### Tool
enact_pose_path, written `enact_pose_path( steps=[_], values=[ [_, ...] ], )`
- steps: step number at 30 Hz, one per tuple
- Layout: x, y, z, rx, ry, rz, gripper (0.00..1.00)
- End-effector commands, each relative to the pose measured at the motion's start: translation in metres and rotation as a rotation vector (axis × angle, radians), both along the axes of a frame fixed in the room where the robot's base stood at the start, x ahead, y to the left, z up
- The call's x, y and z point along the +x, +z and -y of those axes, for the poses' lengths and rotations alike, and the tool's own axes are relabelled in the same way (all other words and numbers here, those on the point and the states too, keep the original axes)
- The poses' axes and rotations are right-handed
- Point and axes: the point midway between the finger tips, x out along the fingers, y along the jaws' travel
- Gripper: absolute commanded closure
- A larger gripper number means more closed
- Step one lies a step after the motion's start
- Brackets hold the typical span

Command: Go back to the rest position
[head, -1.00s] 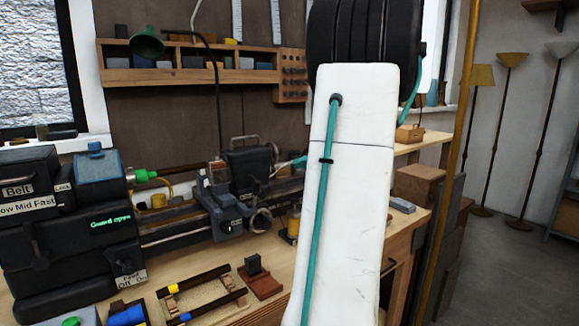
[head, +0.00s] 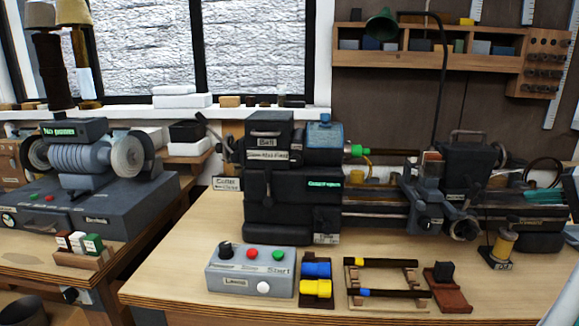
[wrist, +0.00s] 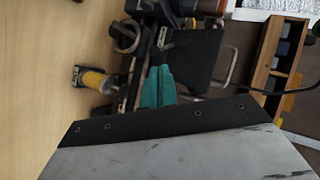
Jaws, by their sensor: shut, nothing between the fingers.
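My gripper (wrist: 158,88) shows in the wrist view as teal fingers lying together, shut and empty. The fingers are over the dark metal lathe, with the lathe and the wooden bench top in the background. In the head view, the teal fingers of my gripper (head: 541,197) show near the right edge, in front of the right part of the lathe (head: 450,200). Most of my arm is outside the head view.
A grey control box (head: 250,270), a blue and yellow holder (head: 316,288), a wooden rack with dark rods (head: 385,278) and an oiler (head: 503,245) stand on the bench (head: 190,270). A grinder (head: 85,170) is at left.

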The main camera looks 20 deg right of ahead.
Motion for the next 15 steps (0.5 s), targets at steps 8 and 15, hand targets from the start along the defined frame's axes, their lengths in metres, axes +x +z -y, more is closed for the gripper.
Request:
enact_pose_path(
  steps=[8, 15],
  values=[
    [0.013, -0.031, -0.127, 0.125, 0.178, -0.369, 1.0],
    [0.01, -0.042, -0.251, 0.019, 0.383, -0.688, 1.0]
  ],
)
